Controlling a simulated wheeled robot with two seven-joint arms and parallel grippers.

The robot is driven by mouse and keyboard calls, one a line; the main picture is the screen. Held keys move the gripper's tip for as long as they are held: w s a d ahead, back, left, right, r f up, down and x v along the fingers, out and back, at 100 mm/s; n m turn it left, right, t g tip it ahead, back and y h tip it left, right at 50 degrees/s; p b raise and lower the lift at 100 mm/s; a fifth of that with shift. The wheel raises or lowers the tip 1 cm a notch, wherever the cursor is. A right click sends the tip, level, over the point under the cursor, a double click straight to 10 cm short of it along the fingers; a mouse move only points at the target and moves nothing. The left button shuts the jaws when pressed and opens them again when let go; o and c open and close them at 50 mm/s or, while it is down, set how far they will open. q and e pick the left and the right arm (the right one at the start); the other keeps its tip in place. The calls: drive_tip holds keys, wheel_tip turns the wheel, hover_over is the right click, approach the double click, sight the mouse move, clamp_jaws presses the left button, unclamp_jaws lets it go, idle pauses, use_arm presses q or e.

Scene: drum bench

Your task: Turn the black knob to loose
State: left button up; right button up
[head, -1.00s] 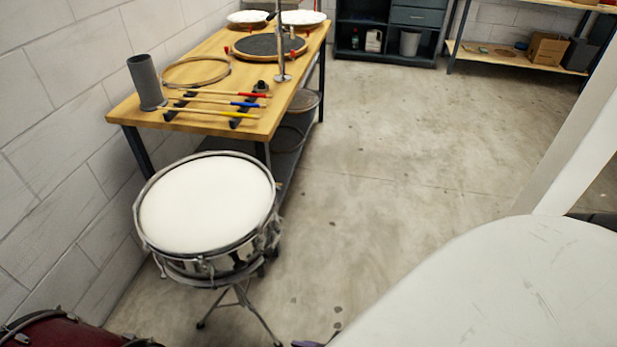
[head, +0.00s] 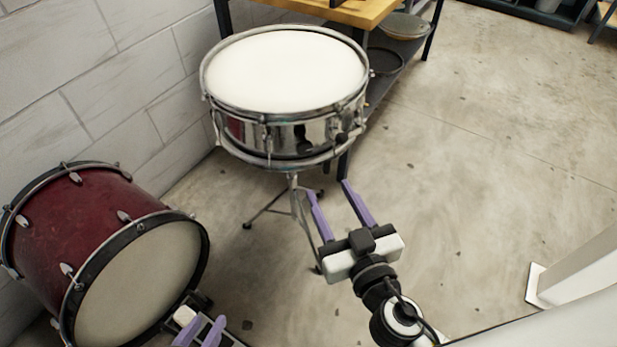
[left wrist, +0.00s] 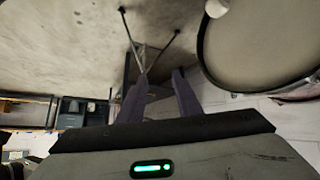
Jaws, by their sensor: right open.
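A chrome snare drum (head: 285,132) with a white head stands on a tripod stand (head: 294,205). A small dark fitting (head: 341,137) on the right side of its shell may be the black knob; its setting cannot be read. My right gripper (head: 329,190) has its purple fingers apart and empty, below the drum's front right side and not touching it. My left gripper (head: 204,322) is low at the bottom edge, beside the red bass drum. The left wrist view shows its fingers (left wrist: 160,76) apart with nothing between them.
The red bass drum (head: 80,225) lies on its side at the left, near the block wall. A wooden-topped bench (head: 362,12) with a lower shelf stands behind the snare. The concrete floor to the right is open, up to a white post (head: 590,268).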

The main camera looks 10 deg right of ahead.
sight(306, 151)
drive_tip(key=shift+t, duration=0.6)
drive_tip(key=w, duration=0.3)
drive_tip(key=w+a+r+p, duration=0.1)
drive_tip(key=w, duration=0.2)
drive_tip(key=w+a, duration=0.1)
drive_tip(key=w, duration=0.3)
drive_tip(key=shift+r+p, duration=0.15)
drive_tip(key=shift+p, duration=0.15)
drive_tip(key=shift+w, duration=0.4)
use_arm(q)
drive_tip(key=shift+w+a+f, duration=0.1)
drive_tip(key=shift+w+f, duration=0.05)
drive_tip(key=shift+f, duration=0.15)
use_arm(e)
drive_tip(key=shift+c, duration=0.4)
drive_tip(key=c, duration=1)
